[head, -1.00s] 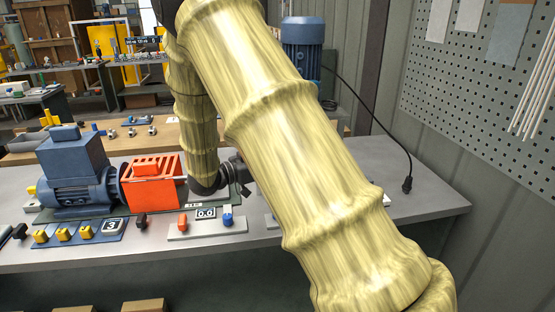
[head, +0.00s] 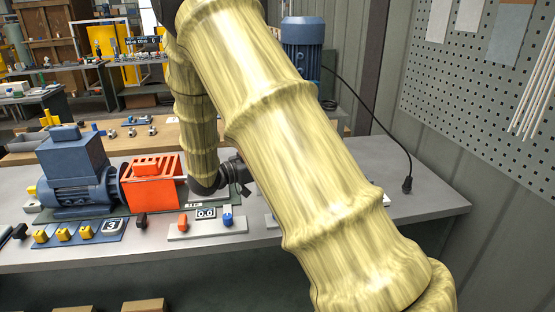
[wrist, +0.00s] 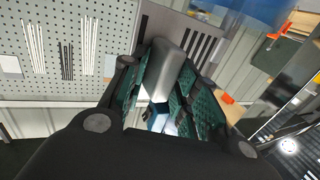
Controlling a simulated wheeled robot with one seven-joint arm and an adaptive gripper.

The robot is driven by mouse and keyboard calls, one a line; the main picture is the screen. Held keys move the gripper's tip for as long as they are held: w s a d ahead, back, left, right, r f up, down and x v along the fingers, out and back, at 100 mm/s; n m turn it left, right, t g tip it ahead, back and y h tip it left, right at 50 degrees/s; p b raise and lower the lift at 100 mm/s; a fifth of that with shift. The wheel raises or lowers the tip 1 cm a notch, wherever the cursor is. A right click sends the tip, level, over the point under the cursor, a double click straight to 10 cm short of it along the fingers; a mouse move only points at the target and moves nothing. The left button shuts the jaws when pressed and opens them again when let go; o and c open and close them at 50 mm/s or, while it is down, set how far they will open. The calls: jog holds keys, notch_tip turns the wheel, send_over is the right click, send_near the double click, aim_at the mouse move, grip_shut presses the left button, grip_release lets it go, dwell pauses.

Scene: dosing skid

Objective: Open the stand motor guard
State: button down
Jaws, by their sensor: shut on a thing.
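My gripper (wrist: 173,98) is shut on a smooth grey rounded bar (wrist: 166,68), which lies between its dark green ridged pads in the wrist view. Just beyond the bar is a grey panel with dark slots (wrist: 190,42). It may be the stand motor guard with the bar as its handle, but I cannot tell for sure. In the head view my gripper (head: 238,174) points right, and my arm hides its fingertips and what they hold. A blue motor (head: 303,42) stands upright behind my arm.
An orange slotted cover (head: 150,190) and a blue horizontal motor (head: 75,180) sit at the left of the grey bench (head: 430,205). A small display panel (head: 207,228) is in front. A black cable (head: 375,118) hangs at the right, near the pegboard (head: 470,75).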

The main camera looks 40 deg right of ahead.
jog(key=shift+w+d+r, duration=0.2)
jog(key=shift+w+r, duration=0.2)
jog(key=shift+r, duration=0.2)
jog(key=c, duration=1.6)
grip_release()
jog(key=shift+o, duration=0.3)
jog(key=shift+w+d+f, duration=0.1)
jog(key=shift+w+f, duration=0.05)
jog(key=shift+f, duration=0.1)
jog(key=shift+f, duration=0.1)
jog(key=shift+w+a+f+p, duration=0.1)
jog(key=shift+w+a+p, duration=0.15)
jog(key=shift+w+a, duration=1.2)
jog(key=shift+w+a+p, duration=0.2)
jog(key=shift+w+a, duration=0.7)
jog(key=shift+a, duration=1.1)
jog(key=shift+w+a+f+p, duration=0.1)
jog(key=shift+w+a+p, duration=0.15)
jog(key=shift+w+a, duration=1.2)
